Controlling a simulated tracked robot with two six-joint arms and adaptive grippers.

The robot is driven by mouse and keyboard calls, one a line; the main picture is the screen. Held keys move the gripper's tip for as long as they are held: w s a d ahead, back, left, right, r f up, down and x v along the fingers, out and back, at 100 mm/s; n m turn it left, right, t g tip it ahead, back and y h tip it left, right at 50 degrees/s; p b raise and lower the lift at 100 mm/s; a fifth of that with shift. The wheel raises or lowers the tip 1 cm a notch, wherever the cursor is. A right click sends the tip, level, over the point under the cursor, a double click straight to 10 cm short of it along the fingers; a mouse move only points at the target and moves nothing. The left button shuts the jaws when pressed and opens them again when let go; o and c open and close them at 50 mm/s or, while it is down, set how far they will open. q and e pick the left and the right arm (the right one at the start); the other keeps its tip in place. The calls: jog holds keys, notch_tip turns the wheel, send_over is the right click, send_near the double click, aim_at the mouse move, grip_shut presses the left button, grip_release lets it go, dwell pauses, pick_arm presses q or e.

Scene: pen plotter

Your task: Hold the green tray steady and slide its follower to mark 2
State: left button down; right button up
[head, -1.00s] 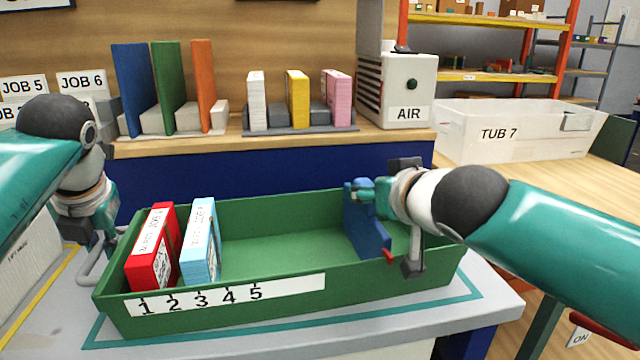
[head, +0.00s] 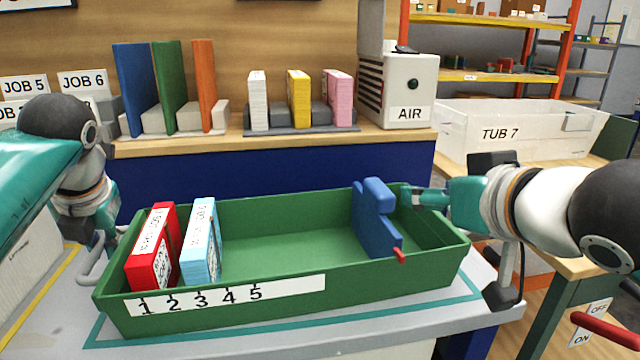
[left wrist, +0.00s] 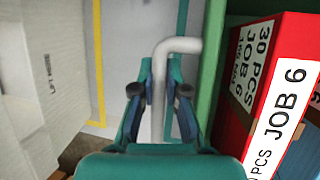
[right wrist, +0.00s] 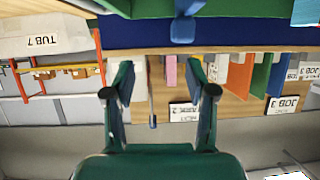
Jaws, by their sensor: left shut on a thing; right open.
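The green tray (head: 290,272) stands on the bench with marks 1 to 5 on a white strip (head: 225,296) along its front. The blue follower (head: 376,222), with a red tip, stands inside near the right end, well right of mark 5. A red box (head: 152,250) and a light blue box (head: 202,243) stand at the left end. My left gripper (left wrist: 162,95) is shut on the tray's grey handle (left wrist: 180,46) at the left end. My right gripper (head: 408,196) is open and empty, right of the follower near the tray's right end; the follower shows in the right wrist view (right wrist: 183,28).
A shelf behind the tray holds coloured boards, small paper stacks and an AIR unit (head: 397,88). A white TUB 7 bin (head: 520,130) stands at the back right. The tray floor (head: 285,240) is clear between the light blue box and the follower.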

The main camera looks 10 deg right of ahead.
aim_at(391, 191)
jog(key=shift+s+a+r, duration=0.1)
jog(key=shift+s+a, duration=0.05)
jog(key=shift+a, duration=0.3)
jog(key=shift+s+a+r, duration=0.1)
jog(key=shift+a, duration=0.35)
jog(key=x, duration=1.1)
jog(key=shift+f, duration=0.15)
jog(key=shift+w+a+f, duration=0.2)
jog(key=shift+w+a, duration=0.2)
jog(key=shift+a, duration=0.2)
jog(key=s+a, duration=0.2)
jog(key=a, duration=2.3)
jog(key=d, duration=0.8)
jog(key=w+d, duration=0.1)
jog(key=d, duration=0.8)
jog(key=w+d, duration=0.1)
jog(key=d, duration=0.7)
jog(key=shift+d+r, duration=0.1)
jog(key=shift+d, duration=0.25)
jog(key=v, duration=1.2)
jog(key=shift+d, duration=0.2)
jog(key=shift+w+d, duration=0.15)
jog(key=shift+d, duration=0.35)
jog(key=shift+w+d, duration=0.15)
jog(key=shift+d, duration=0.35)
